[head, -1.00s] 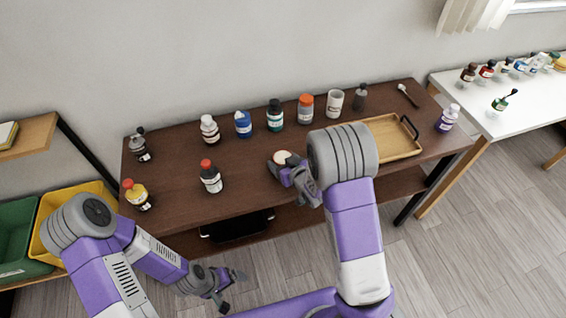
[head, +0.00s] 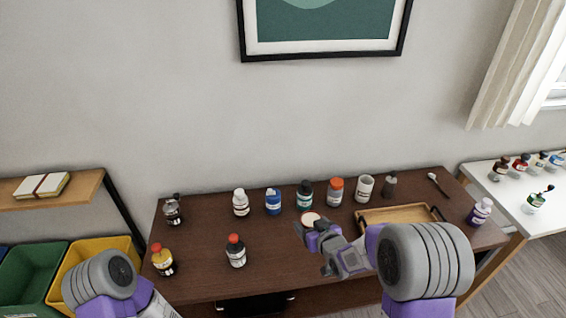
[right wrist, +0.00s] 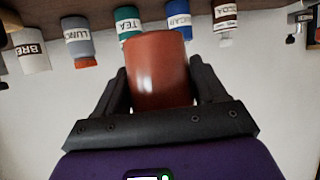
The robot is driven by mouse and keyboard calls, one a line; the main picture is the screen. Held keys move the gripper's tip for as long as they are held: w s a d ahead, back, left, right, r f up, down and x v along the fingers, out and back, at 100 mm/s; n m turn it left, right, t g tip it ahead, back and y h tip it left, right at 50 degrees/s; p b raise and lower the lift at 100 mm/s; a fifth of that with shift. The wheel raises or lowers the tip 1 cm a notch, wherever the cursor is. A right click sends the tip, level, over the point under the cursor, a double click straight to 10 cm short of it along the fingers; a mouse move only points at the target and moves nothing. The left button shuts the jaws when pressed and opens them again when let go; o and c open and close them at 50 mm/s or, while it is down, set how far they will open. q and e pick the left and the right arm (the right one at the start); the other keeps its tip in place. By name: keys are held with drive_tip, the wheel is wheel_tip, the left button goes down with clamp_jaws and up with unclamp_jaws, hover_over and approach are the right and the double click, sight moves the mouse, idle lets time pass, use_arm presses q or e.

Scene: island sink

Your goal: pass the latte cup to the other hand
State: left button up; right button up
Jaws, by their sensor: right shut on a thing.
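The latte cup is a reddish-brown cup, seen large in the right wrist view (right wrist: 158,85). In the head view only its pale round top (head: 311,217) shows clearly, over the dark table. My right gripper (head: 316,229) is shut on the cup, with one finger on each side of it in the right wrist view (right wrist: 158,68). The cup's lower part is hidden by the gripper in the head view. Of my left arm only a link shows at the lower left; the left gripper is out of the picture.
The table's front middle is clear.

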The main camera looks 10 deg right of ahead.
drive_tip(key=s+f+m+h, duration=0.1)
drive_tip(key=s+f, duration=0.1)
drive_tip(key=s+d+f+h, duration=0.1)
drive_tip(key=s+f, duration=0.1)
drive_tip(key=s+f+m, duration=0.1)
drive_tip(key=s+f, duration=0.1)
drive_tip(key=s, duration=0.1)
drive_tip(key=shift+d+m+h, duration=0.3)
drive_tip(key=shift+h, duration=0.1)
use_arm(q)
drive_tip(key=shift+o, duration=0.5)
use_arm(e)
drive_tip(key=s+a+r+n+g+y, duration=0.1)
drive_tip(key=s+a+r+n+y, duration=0.1)
drive_tip(key=a, duration=0.4)
drive_tip(key=s+a+r+n+g+y, duration=0.1)
drive_tip(key=a+r+n+g+y, duration=0.1)
drive_tip(key=a+r+n+y, duration=0.3)
drive_tip(key=shift+s+a+n+y, duration=0.35)
drive_tip(key=shift+a+n+y, duration=0.35)
drive_tip(key=shift+a+y, duration=0.2)
